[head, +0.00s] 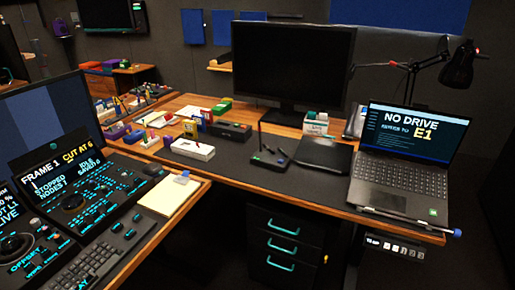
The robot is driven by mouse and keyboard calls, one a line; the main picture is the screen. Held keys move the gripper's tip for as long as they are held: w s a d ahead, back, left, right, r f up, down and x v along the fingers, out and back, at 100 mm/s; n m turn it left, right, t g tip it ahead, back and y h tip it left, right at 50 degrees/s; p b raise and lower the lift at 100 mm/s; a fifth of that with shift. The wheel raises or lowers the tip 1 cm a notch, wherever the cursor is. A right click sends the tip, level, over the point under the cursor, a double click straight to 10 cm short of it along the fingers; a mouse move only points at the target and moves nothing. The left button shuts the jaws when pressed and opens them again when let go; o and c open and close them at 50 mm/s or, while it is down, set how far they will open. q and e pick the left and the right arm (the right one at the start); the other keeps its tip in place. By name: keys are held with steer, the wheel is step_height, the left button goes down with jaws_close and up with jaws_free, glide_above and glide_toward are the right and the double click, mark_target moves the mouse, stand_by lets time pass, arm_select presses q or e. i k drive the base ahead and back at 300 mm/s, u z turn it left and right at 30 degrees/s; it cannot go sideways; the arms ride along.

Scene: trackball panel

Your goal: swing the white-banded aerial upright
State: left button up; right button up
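A small black box (270,160) with a green light sits on the dark mat in the middle of the desk. A thin dark aerial (260,136) stands upright at its left rear. A short dark piece (283,153) at its right side looks low and tilted, and may be a second aerial. It is too small to tell. I cannot make out a white band on either. Neither my left nor my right gripper is in view.
An open laptop (400,182) stands at the right, beside a flat black pad (322,155). A dark monitor (292,66) stands behind. Small boxes, including a white one (193,149), lie to the left. Bare mat (290,194) lies in front of the black box.

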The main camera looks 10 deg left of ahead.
mark_target(265, 146)
steer(key=z, duration=0.2)
steer(key=i, duration=1.2)
steer(key=u, duration=0.75)
steer(key=i, duration=0.45)
